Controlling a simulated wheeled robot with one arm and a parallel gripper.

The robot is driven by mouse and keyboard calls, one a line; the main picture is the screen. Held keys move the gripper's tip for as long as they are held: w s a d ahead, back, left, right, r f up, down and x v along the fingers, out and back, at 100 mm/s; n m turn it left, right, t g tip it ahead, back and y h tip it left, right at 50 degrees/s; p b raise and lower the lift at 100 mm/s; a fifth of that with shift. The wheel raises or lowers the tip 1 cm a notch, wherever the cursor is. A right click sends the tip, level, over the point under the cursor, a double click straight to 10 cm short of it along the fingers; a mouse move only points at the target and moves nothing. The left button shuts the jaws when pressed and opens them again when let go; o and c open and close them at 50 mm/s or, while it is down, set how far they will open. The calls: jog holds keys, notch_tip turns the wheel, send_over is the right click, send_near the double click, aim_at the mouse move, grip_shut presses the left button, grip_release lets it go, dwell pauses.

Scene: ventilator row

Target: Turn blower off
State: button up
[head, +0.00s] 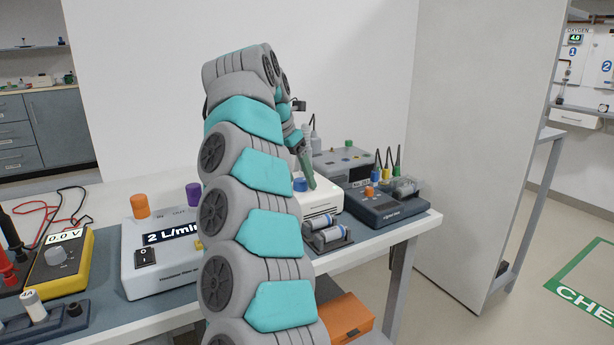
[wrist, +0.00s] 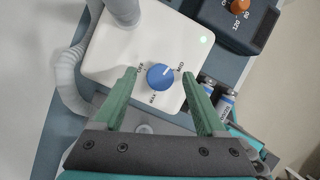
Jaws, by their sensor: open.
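The blower is a white box (head: 322,203) on the bench, partly hidden behind my arm in the head view. In the wrist view its white top (wrist: 112,60) fills the middle, with a hose at its upper left. A small green light (wrist: 203,40) is lit. My gripper (wrist: 159,80) is open, with its green fingers on either side of the knob; contact cannot be told.
Batteries in a dark holder (head: 328,237) stand close to the blower's front. A dark device with an orange knob (head: 385,204) is to its right, and a grey unit (head: 340,163) is behind. A white flow meter (head: 160,257) stands to the left.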

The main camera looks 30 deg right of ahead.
grip_shut()
dwell(0.7)
